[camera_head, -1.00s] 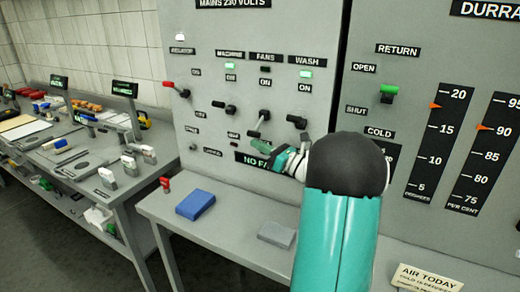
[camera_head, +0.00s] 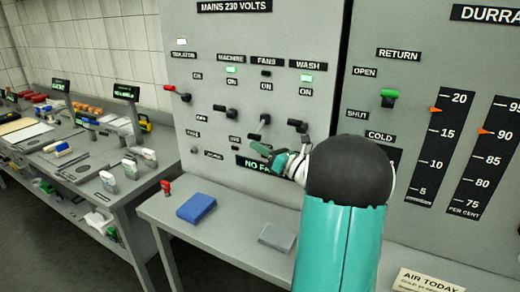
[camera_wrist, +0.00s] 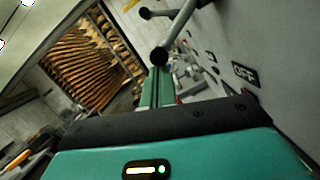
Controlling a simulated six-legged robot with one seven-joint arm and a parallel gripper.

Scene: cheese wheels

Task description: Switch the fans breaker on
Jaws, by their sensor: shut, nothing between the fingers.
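The fans breaker (camera_head: 265,119) is a black lever on the grey mains panel under the FANS label. Its handle hangs down and to the left, lower than the machine and wash levers. The fans lamp (camera_head: 266,73) is dark. My gripper (camera_head: 262,149) is shut and empty, just below the fans lever's knob and in front of the panel; I cannot tell whether they touch. In the wrist view my green fingers (camera_wrist: 157,90) lie together, and a dark round-ended lever (camera_wrist: 160,56) shows just beyond their tips. Which breaker it belongs to is unclear there.
The machine lever (camera_head: 231,113) and wash lever (camera_head: 302,127) flank the fans lever; their lamps are green. Below, a blue block (camera_head: 196,207) and a grey block (camera_head: 277,237) lie on the bench ledge (camera_head: 240,255).

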